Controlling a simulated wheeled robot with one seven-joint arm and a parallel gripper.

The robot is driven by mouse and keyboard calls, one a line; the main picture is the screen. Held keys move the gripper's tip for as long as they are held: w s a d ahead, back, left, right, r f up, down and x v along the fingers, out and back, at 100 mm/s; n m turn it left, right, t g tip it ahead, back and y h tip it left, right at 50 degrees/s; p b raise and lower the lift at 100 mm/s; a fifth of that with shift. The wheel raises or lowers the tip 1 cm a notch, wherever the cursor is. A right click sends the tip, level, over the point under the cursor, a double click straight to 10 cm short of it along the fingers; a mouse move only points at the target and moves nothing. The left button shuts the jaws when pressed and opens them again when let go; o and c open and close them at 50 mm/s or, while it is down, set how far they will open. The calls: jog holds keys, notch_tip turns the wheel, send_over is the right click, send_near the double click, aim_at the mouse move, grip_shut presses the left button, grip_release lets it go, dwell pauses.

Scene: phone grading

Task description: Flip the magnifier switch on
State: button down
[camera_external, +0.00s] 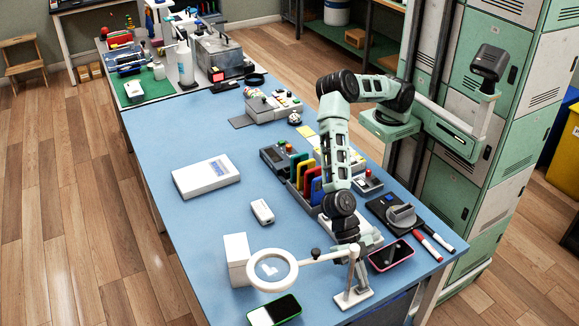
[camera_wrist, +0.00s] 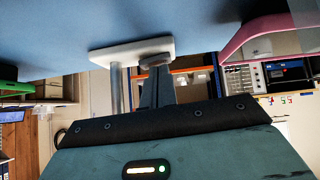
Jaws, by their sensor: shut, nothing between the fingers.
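The magnifier (camera_external: 271,270) has a white ring lens on an arm, fixed to a post on a flat pale base (camera_external: 353,298) near the table's front edge. In the wrist view, its base (camera_wrist: 110,54) and grey post (camera_wrist: 117,92) are close by, seen upside down. My gripper (camera_wrist: 156,66) is shut and empty, with its dark fingertips right by the base, beside the post. I cannot tell whether they touch it. In the external view, my wrist comes down behind the post and the fingertips are hard to make out. The switch is not clearly distinguishable.
A green-edged phone (camera_external: 274,311) lies left of the base and a pink-edged phone (camera_external: 390,254) lies to its right. A white box (camera_external: 237,260) stands behind the lens. Markers (camera_external: 429,246) lie at the right edge. The blue table's left middle is mostly clear.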

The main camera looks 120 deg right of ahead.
jog(key=r, duration=0.3)
jog(key=r+p, duration=0.1)
jog(key=shift+s+d+r, duration=0.25)
jog(key=shift+r, duration=0.1)
jog(key=b+v, duration=0.1)
jog(key=v, duration=0.8)
jog(key=shift+s, duration=0.3)
jog(key=shift+d+f+b, duration=0.1)
jog(key=shift+b, duration=0.3)
jog(key=shift+w+r+t+b, duration=0.2)
jog(key=shift+w+t+b, duration=0.1)
jog(key=shift+w+b, duration=0.35)
